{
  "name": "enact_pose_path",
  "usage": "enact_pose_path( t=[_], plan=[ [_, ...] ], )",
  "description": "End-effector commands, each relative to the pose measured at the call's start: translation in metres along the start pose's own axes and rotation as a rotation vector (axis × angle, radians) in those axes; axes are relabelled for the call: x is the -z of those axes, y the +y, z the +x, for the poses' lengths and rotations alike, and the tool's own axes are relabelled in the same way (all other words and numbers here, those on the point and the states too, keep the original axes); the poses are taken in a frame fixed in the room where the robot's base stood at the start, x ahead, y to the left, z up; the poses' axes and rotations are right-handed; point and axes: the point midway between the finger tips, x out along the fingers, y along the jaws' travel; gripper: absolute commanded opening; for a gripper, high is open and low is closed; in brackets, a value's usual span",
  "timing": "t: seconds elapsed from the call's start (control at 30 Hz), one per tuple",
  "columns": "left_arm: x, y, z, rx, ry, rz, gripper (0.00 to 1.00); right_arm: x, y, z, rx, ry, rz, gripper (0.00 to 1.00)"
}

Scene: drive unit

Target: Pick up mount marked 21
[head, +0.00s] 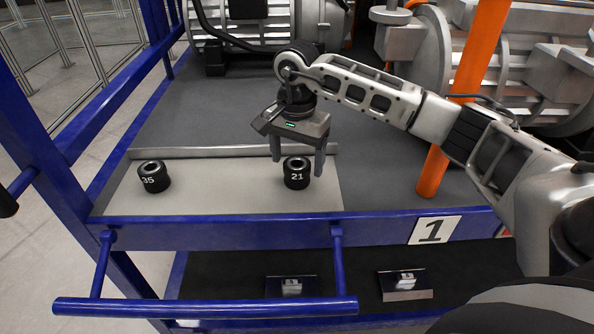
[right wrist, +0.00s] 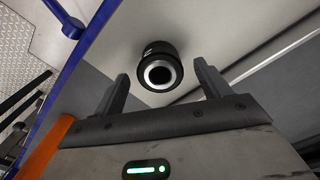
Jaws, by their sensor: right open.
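The mount marked 21 (head: 297,173) is a short black cylinder with a hole in its top and a white number. It stands upright on a light grey plate (head: 240,197) on the shelf. My right gripper (head: 298,165) is open, pointing down, with one finger on each side of the mount in the head view. In the right wrist view the mount (right wrist: 159,68) lies just beyond and between the open fingertips (right wrist: 160,85), with a gap to each. I cannot tell how far the fingers reach down beside it.
A second black mount marked 35 (head: 154,177) stands at the plate's left. A raised strip (head: 233,151) runs behind. A blue frame with a handle bar (head: 205,307) is in front. An orange post (head: 462,98) stands at right. Grey machinery fills the back.

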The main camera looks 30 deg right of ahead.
Motion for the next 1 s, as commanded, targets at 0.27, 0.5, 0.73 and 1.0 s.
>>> enact_pose_path(
  t=[0.27, 0.5, 0.73, 1.0],
  plan=[
    [-0.001, -0.001, -0.001, 0.004, -0.009, 0.006, 0.0, 0.0, 0.0, 0.034, -0.001, -0.001, -0.001, 0.76],
    [0.0, -0.001, 0.0, 0.004, -0.005, 0.008, 0.0, 0.0, 0.0, 0.035, 0.001, 0.0, -0.001, 0.73],
    [0.002, -0.001, 0.0, 0.004, -0.001, 0.009, 0.0, 0.0, 0.0, 0.035, 0.001, -0.001, -0.001, 0.12],
    [0.003, -0.001, 0.0, 0.003, -0.001, 0.009, 0.0, 0.001, -0.001, 0.032, 0.004, 0.0, 0.0, 0.13]
  ],
)
